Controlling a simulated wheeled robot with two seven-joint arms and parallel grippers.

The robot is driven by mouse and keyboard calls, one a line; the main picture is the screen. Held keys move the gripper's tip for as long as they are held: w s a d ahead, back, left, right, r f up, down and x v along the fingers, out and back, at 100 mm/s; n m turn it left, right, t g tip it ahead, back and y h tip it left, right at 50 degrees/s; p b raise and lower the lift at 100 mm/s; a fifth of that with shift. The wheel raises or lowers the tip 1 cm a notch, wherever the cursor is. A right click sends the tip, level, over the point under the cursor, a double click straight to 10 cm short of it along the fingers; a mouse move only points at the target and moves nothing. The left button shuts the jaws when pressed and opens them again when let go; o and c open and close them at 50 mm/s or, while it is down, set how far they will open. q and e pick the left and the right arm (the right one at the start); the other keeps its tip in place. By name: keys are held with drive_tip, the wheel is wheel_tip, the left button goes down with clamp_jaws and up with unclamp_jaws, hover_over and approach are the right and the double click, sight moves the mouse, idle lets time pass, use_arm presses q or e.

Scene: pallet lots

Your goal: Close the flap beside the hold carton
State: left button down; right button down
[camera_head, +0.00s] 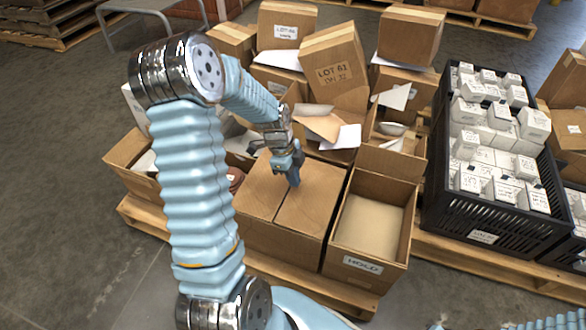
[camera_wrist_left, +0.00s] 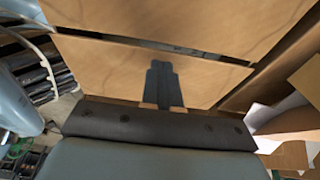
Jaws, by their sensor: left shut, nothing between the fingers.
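The hold carton (camera_head: 400,188) stands open at the front right of the pallet, with a HOLD label on its front. Directly to its left is a brown carton (camera_head: 280,243) with two top flaps. Its right flap (camera_head: 314,205) and left flap (camera_head: 262,185) both lie about flat, with a seam between them. In the left wrist view a narrow dark gap (camera_wrist_left: 150,43) shows between cardboard panels. My left gripper (camera_head: 294,180) is shut and empty, pointing down at the carton's top near its back. It also shows in the wrist view (camera_wrist_left: 163,72); contact is unclear. My right gripper is out of view.
Stacked cartons, one marked LOT 61 (camera_head: 335,72), and loose papers (camera_head: 347,137) crowd behind the gripper. A black crate (camera_head: 440,185) of white boxes stands right of the hold carton. Open floor (camera_head: 70,185) lies left of the pallet (camera_head: 150,222).

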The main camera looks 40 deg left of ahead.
use_arm(q)
drive_tip(key=shift+f, duration=0.25)
wheel_tip(320, 180, down, 2)
drive_tip(key=shift+s+a+f+b, duration=0.1)
drive_tip(key=shift+a+b, duration=0.05)
drive_tip(key=shift+b, duration=0.9)
drive_tip(key=shift+s, duration=0.15)
